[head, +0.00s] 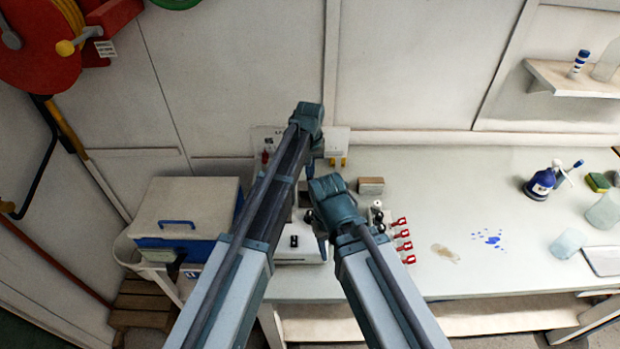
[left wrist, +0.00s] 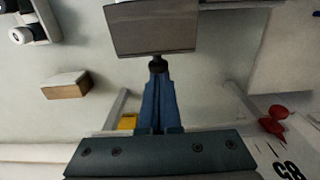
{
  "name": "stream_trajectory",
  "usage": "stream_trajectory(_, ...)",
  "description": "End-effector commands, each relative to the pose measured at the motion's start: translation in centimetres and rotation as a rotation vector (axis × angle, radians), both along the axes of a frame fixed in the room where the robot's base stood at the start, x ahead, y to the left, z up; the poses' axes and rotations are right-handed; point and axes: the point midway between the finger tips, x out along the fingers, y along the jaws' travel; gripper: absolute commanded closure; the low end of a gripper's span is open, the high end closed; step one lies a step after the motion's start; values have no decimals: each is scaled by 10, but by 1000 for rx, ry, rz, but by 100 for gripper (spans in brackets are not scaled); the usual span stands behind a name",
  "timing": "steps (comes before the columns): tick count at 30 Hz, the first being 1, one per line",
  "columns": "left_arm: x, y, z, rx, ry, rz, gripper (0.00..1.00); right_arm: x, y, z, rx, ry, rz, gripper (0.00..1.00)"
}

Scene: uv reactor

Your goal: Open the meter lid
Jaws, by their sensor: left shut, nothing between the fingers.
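The meter lid appears to be the grey-brown panel (left wrist: 152,30) at the top of the left wrist view, with a small black knob (left wrist: 157,64) on its near edge. My left gripper (left wrist: 157,76) is shut and empty, with its blue fingertips right at the knob; I cannot tell whether they touch. In the head view my left gripper (head: 311,168) points down over the bench, partly hidden by its arm. My right gripper (head: 322,245) hangs lower, above a white device (head: 296,254); its fingers are too hidden to judge. My arms hide most of the meter.
A wooden block (head: 370,185) and red-handled items (head: 403,240) lie right of my grippers. A blue and white cooler (head: 186,212) stands at the left. The bench middle (head: 470,200) is mostly clear, with small stains.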

Motion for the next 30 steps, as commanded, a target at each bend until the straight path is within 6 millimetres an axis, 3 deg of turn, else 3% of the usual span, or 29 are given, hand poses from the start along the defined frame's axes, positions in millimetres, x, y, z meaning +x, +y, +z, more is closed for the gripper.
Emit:
stream_trajectory(1, -1, 0, 1, 0, 1, 0, 93, 0, 0, 1, 0, 0, 0, 50)
stream_trajectory(9, -3, 0, 1, 0, 5, -1, 45, 0, 0, 1, 0, 0, 0, 50)
stream_trajectory(22, -3, 0, 5, 0, 6, -1, 45, 0, 0, 5, 0, 0, -1, 50)
stream_trajectory(30, -3, 0, 29, 0, 6, -1, 45, 0, 0, 29, 1, 0, -5, 50)
